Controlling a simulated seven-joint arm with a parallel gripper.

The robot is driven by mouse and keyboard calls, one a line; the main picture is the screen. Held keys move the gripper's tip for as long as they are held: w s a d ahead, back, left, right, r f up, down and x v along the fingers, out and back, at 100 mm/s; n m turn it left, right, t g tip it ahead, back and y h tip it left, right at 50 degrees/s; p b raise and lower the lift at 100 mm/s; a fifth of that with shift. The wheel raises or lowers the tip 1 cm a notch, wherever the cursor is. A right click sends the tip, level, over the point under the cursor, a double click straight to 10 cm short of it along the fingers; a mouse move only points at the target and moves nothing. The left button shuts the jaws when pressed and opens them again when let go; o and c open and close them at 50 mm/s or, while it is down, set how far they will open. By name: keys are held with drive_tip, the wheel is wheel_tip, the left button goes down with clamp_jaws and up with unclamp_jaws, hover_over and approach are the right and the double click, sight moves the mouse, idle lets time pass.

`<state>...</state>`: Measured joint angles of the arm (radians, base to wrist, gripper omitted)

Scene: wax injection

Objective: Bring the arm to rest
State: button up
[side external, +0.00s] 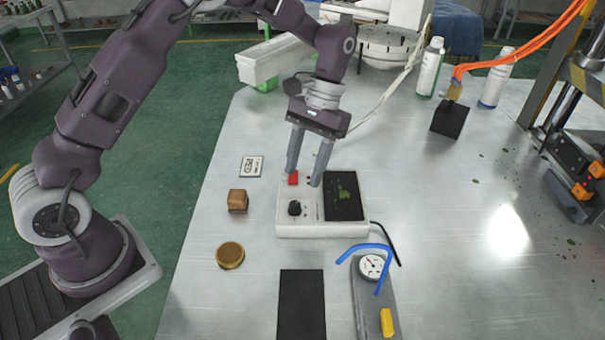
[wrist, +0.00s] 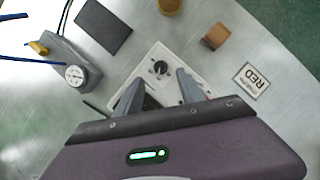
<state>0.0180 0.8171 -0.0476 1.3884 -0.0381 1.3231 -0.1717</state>
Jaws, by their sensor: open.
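My gripper (side external: 304,178) hangs from my arm over a white control box (side external: 290,229), its fingers pointing down. The two fingers are spread with nothing seen between them. The box carries a black knob (side external: 294,208), a dark square plate (side external: 344,196) with green specks, and a small red piece (side external: 293,178) by the left fingertip. I cannot tell if that finger touches the red piece. In the wrist view my gripper (wrist: 158,77) is also open, with the knob (wrist: 160,67) just beyond the fingertips. The fingers and wrist body hide much of the box there.
A brown block (side external: 237,201), a round gold-brown piece (side external: 230,255) and a "RED" card (side external: 251,167) lie left of the box. A black mat (side external: 302,305) and a grey gauge unit (side external: 374,300) are in front. Bottles (side external: 430,68) stand behind. The table's right side is mostly clear.

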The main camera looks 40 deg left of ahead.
drive_tip(key=s+a+r+t, duration=0.1)
drive_tip(key=s+r+t, duration=0.1)
drive_tip(key=s+r, duration=0.35)
drive_tip(key=s+a+r+t, duration=0.1)
drive_tip(key=s+r+t, duration=0.1)
drive_tip(key=r, duration=0.7)
drive_tip(key=s+a+r+m+t, duration=0.1)
drive_tip(key=s+t, duration=0.5)
drive_tip(key=s, duration=1)
drive_tip(key=shift+s+a+r+y, duration=0.15)
drive_tip(key=shift+r+y, duration=0.15)
drive_tip(key=shift+r, duration=0.25)
